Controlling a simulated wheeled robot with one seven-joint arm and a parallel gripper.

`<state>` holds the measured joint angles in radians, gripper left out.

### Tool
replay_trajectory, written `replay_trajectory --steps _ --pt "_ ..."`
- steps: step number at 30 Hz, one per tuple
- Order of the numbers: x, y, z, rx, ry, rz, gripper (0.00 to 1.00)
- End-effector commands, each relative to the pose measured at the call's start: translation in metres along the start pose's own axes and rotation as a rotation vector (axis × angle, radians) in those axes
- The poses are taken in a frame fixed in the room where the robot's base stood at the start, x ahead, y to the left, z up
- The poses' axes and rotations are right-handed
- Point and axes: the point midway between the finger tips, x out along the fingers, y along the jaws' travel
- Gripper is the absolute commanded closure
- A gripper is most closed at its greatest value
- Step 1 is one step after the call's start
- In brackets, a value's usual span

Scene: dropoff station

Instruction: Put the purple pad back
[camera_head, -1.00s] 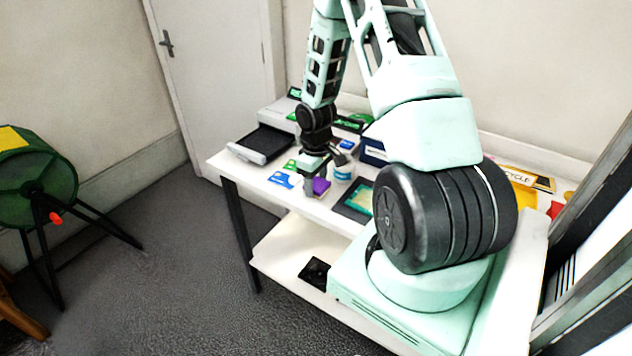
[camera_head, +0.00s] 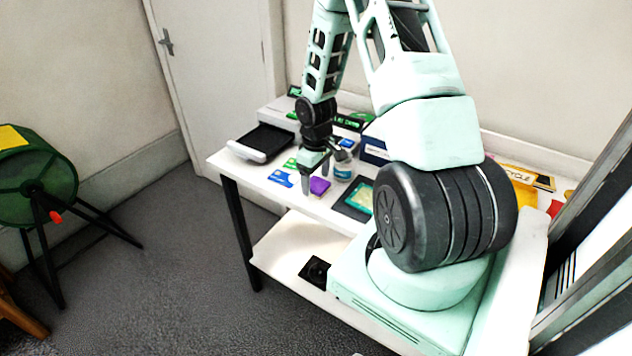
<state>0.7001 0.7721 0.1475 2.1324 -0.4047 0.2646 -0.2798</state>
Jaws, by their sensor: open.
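The purple pad (camera_head: 319,186) lies on the white table (camera_head: 326,215), near its front edge. My gripper (camera_head: 315,178) points down just above and around the pad's place, with its fingers apart. One finger shows at the pad's left; the other is near its upper right. Nothing shows held between the fingers. From this view I cannot tell whether a finger touches the pad.
Blue card (camera_head: 281,178) and green card (camera_head: 291,163) lie left of the pad. A black-topped tray (camera_head: 262,143) sits at the table's left end.

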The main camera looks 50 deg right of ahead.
Motion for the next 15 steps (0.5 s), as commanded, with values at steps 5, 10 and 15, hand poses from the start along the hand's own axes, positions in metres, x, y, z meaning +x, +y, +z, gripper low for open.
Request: replay_trajectory --steps 5,10,15 --pt "-0.036 0.001 -0.001 0.001 0.006 0.004 0.24" --pt "-0.071 0.001 -0.001 0.0 0.004 0.004 0.24" --pt "-0.095 0.001 -0.001 0.0 0.003 0.003 0.24"
